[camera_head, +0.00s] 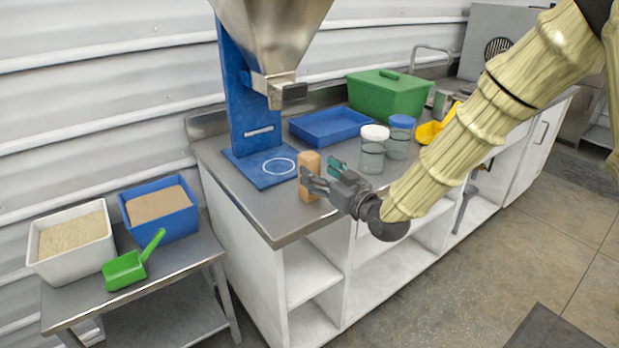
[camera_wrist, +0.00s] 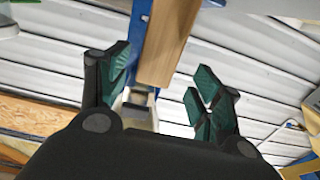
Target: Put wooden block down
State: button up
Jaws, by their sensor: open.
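The wooden block (camera_head: 309,176) stands upright on the steel worktop, near its front left part. It lies just right of the white circle on the blue base plate of the hopper stand. My gripper (camera_head: 322,176) is right beside the block, with its dark fingers spread. In the wrist view the block (camera_wrist: 168,42) shows ahead of the green fingertip pads of my gripper (camera_wrist: 165,95). The pads are apart and nothing is held between them. Whether a finger touches the block I cannot tell.
The steel hopper (camera_head: 270,35) hangs above the blue base plate (camera_head: 262,168). Two lidded jars (camera_head: 372,150), a blue tray (camera_head: 331,127) and a green bin (camera_head: 386,97) stand right of the block. A lower table at left holds two filled tubs (camera_head: 160,207) and a green scoop (camera_head: 127,269).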

aim_at(315, 167)
jog(key=shift+d+p+x, duration=0.2)
jog(key=shift+p+x, duration=0.1)
jog(key=shift+x, duration=2.4)
jog(key=shift+w+f, duration=0.1)
jog(key=shift+w, duration=0.05)
jog(key=shift+c, duration=0.4)
jog(key=c, duration=1.2)
